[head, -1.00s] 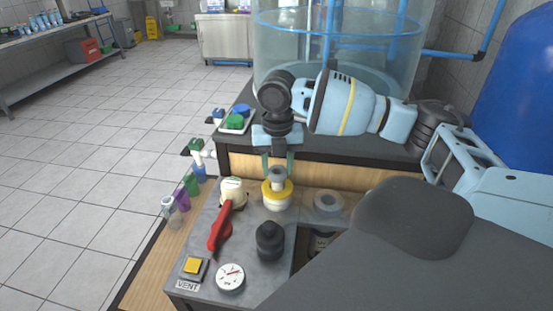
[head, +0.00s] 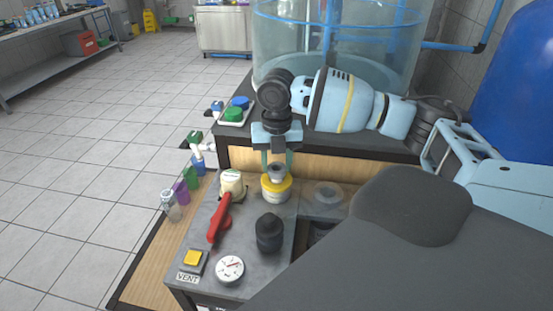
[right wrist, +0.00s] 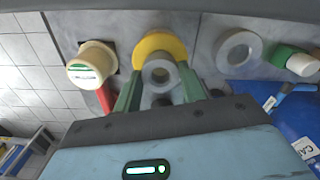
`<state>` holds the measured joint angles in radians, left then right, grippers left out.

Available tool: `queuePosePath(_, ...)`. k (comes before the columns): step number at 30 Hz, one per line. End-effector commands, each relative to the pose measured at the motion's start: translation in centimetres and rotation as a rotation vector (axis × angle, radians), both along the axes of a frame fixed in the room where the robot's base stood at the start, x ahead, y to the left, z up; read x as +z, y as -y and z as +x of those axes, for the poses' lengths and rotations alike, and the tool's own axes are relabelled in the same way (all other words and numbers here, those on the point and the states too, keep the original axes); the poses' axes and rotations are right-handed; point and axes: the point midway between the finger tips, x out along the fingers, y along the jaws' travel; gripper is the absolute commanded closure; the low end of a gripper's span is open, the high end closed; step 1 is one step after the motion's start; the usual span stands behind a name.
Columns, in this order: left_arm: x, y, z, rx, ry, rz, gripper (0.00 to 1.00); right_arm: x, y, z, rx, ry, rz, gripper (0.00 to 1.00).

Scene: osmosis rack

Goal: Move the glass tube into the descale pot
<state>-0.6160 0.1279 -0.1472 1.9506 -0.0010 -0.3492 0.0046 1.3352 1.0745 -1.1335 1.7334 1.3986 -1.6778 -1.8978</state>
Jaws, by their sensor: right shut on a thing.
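My right gripper (head: 277,165) is shut on a grey, hollow-topped tube, which I take for the glass tube (head: 277,174). The tube stands upright in the ring of a yellow-rimmed pot (head: 276,190); how deep it sits is hidden. In the right wrist view the two green fingers flank the tube's open round top (right wrist: 160,74), with the yellow rim (right wrist: 160,42) around it. A cream pot with a label (head: 232,184) stands just left; I cannot read which pot is the descale pot. My left gripper is not in view.
A red lever (head: 219,218), a black knob (head: 269,233), a gauge (head: 230,269) and a yellow vent button (head: 192,261) crowd the bench front. A grey ring (head: 328,194) lies right of the yellow-rimmed pot. Several small bottles line the left edge. A large clear tank stands behind.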

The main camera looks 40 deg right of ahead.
Motion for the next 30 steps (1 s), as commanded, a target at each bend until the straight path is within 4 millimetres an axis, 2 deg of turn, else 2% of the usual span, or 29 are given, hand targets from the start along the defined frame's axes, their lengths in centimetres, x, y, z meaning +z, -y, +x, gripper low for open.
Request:
queuePosePath(14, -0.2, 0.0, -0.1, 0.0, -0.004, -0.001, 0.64, -1.3, 0.0, 0.0, 0.0, 0.0, 0.0, 0.72)
queuePosePath(15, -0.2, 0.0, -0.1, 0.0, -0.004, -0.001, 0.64, -1.3, 0.0, 0.0, 0.0, 0.001, 0.0, 0.56)
queuePosePath(20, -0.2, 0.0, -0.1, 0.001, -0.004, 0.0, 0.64, -1.2, 0.0, 0.0, 0.0, 0.001, 0.0, 0.36)
queuePosePath(26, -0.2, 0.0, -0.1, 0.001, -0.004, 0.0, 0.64, -1.2, 0.0, 0.0, 0.0, 0.001, -0.001, 0.34)
queuePosePath(30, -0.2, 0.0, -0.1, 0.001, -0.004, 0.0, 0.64, -1.2, 0.0, 0.0, 0.0, 0.001, -0.001, 0.17)
